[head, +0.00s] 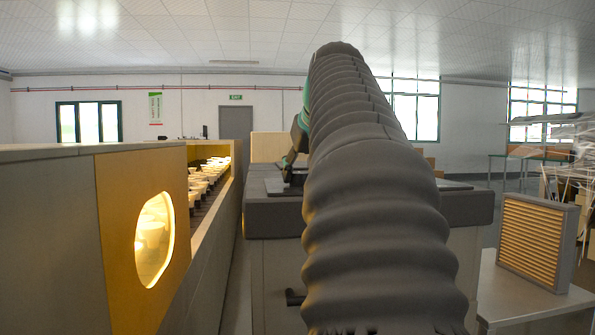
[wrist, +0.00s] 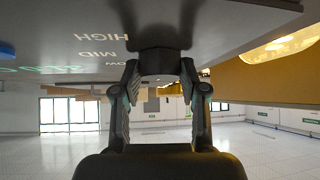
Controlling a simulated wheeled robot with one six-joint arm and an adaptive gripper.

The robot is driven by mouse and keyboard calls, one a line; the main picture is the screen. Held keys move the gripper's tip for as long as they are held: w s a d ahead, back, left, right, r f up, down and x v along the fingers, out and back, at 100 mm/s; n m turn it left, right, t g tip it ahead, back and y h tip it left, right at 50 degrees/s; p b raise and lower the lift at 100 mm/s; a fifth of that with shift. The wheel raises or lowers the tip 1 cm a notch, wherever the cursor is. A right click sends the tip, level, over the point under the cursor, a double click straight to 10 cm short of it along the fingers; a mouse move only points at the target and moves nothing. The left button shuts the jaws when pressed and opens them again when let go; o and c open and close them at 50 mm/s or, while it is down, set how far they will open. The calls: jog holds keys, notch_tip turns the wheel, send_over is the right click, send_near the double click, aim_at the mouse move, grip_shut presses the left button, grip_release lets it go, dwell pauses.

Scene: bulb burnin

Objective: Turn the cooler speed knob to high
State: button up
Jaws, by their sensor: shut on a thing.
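In the wrist view, which is upside down, a grey panel carries the printed words HIGH (wrist: 98,36), MID (wrist: 96,53) and LOW, partly covered by my gripper. My gripper (wrist: 160,74) reaches up to this panel, its two fingers apart with a dark piece between their tips. This dark piece, seemingly the cooler speed knob (wrist: 158,61), is what it is shut on. The knob's pointer is not visible, so I cannot tell its setting. In the head view my own arm covers the knob and most of the gripper.
A long chamber with a yellow end panel (head: 112,232) and lit window (head: 154,240) stands at left, with rows of bulbs (head: 205,180). A grey-topped cabinet (head: 262,215) is behind my arm. A slatted filter (head: 534,238) stands on a right table. A blue button (wrist: 6,50) sits on the panel.

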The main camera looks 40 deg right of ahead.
jog(key=m+g+h, duration=0.1)
jog(key=m, duration=0.1)
jog(key=m+h, duration=0.1)
jog(key=m, duration=0.1)
jog(key=shift+w+a+g+h, duration=0.15)
jog(key=shift+a+g+h, duration=0.05)
jog(key=shift+g+h, duration=0.2)
jog(key=m+g, duration=0.1)
jog(key=m+g+h, duration=0.1)
jog(key=m, duration=0.1)
jog(key=shift+w+m+h, duration=0.15)
jog(key=shift+m+h, duration=0.15)
jog(key=m+g+h, duration=0.1)
jog(key=m+g, duration=0.2)
jog(key=m, duration=0.1)
jog(key=shift+w+m+g, duration=0.15)
jog(key=shift+m+g, duration=1.25)
jog(key=shift+m, duration=0.4)
jog(key=o, duration=1.1)
jog(key=shift+o, duration=0.2)
